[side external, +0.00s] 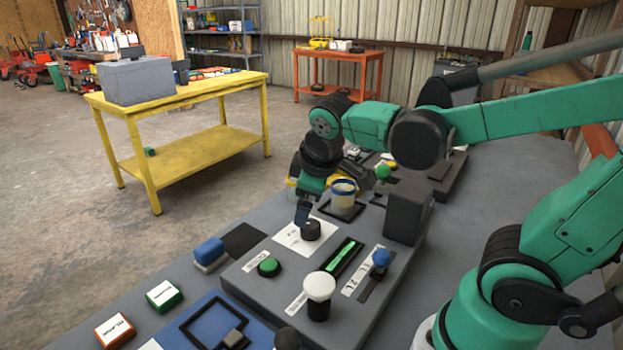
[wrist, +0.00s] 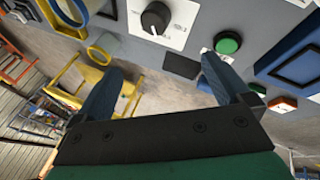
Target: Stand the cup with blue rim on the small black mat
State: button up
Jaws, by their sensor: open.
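The cup with blue rim (side external: 343,197) is pale yellow and stands upright inside a black square frame on the grey console. Its blue rim also shows at the top left of the wrist view (wrist: 83,13), cut by the edge. The small black mat (side external: 244,239) lies flat and bare beside the blue-topped block. A dark patch that looks like the mat shows in the wrist view (wrist: 182,66). My gripper (side external: 308,201) is just left of the cup in the side view, fingers pointing down. Its blue fingers are wide apart and empty in the wrist view (wrist: 161,66).
A black knob (side external: 311,229) on a white plate stands below my gripper. A green button (side external: 268,267), a white-topped knob (side external: 319,292) and a blue-topped lever (side external: 381,260) stick up nearby. A yellow-rimmed round thing (wrist: 101,48) is beside the cup. A grey box (side external: 408,212) stands right of it.

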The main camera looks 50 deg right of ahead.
jog(key=s+a+m+t+y, duration=0.1)
jog(key=a+m, duration=0.1)
jog(key=s+a+m+t+y, duration=0.1)
jog(key=shift+s+a+m+y, duration=0.1)
jog(key=shift+a+m+y, duration=0.2)
jog(key=shift+a+m, duration=0.1)
jog(key=shift+s+a+t, duration=0.1)
jog(key=shift+a+t, duration=0.1)
jog(key=shift+t, duration=0.1)
jog(key=c, duration=0.3)
jog(key=shift+r+m, duration=0.1)
jog(key=shift+m, duration=0.2)
jog(key=c, duration=0.6)
jog(key=shift+o, duration=0.2)
